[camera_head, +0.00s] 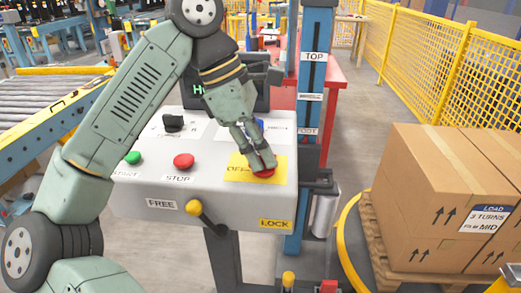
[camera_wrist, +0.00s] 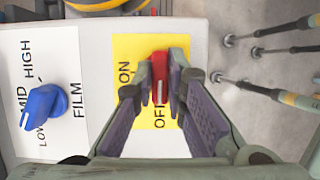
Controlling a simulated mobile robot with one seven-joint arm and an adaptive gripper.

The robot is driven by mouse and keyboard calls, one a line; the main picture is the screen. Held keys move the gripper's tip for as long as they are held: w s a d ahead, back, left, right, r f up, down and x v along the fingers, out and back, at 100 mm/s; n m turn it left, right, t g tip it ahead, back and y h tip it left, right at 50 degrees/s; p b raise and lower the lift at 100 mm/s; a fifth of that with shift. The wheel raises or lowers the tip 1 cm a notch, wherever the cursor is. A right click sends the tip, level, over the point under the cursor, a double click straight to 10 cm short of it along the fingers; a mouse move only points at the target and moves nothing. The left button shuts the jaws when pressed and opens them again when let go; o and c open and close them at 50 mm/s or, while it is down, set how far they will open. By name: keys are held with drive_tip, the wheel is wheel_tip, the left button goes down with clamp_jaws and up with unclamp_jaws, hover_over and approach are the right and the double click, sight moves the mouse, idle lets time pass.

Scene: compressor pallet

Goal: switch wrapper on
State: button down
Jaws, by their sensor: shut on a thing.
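A red rotary knob (camera_head: 264,174) sits on a yellow plate (camera_head: 237,174) at the right of the grey control panel (camera_head: 136,202). My gripper (camera_head: 260,163) reaches down to it, and its fingers cover part of the knob and lettering. In the wrist view the red knob (camera_wrist: 160,72) is between my two fingertips (camera_wrist: 157,80), which are shut on it. The plate's ON label (camera_wrist: 125,73) is left of the knob and OFF (camera_wrist: 160,116) is below it. A white mark on the knob points down towards OFF.
The panel also holds a green button (camera_head: 132,158), a red STOP button (camera_head: 184,160), a black knob (camera_head: 173,122), a blue FILM knob (camera_wrist: 43,107) and a yellow-tipped lever (camera_head: 194,208). Boxes (camera_head: 430,200) stand on a pallet at right. A blue column (camera_head: 314,75) rises behind.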

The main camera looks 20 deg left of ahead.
drive_tip(key=shift+m, duration=0.3)
drive_tip(key=m+p, duration=0.1)
drive_tip(key=p, duration=0.1)
drive_tip(key=m+g+p, duration=0.1)
drive_tip(key=m, duration=0.1)
drive_tip(key=shift+w+r+g+p, duration=0.1)
drive_tip(key=shift+r+g+p, duration=0.15)
drive_tip(key=shift+g+p, duration=0.1)
drive_tip(key=m+g+p, duration=0.1)
drive_tip(key=m+p, duration=0.1)
drive_tip(key=m, duration=0.1)
drive_tip(key=m+g+p, duration=0.1)
drive_tip(key=m+p, duration=0.1)
drive_tip(key=shift+w+m+y, duration=0.1)
drive_tip(key=shift+m+y, duration=0.2)
drive_tip(key=shift+m, duration=0.1)
drive_tip(key=m, duration=0.2)
drive_tip(key=m+g+y+p, duration=0.1)
drive_tip(key=shift+w+d+f+m, duration=0.1)
drive_tip(key=shift+f+m, duration=0.15)
drive_tip(key=shift+m, duration=0.05)
drive_tip(key=m, duration=0.2)
drive_tip(key=m+y, duration=0.1)
drive_tip(key=m, duration=0.1)
drive_tip(key=shift+d+m+g+y, duration=0.1)
drive_tip(key=shift+m+g+y, duration=0.2)
drive_tip(key=shift+m+g, duration=0.1)
drive_tip(key=c, duration=1.6)
unclamp_jaws()
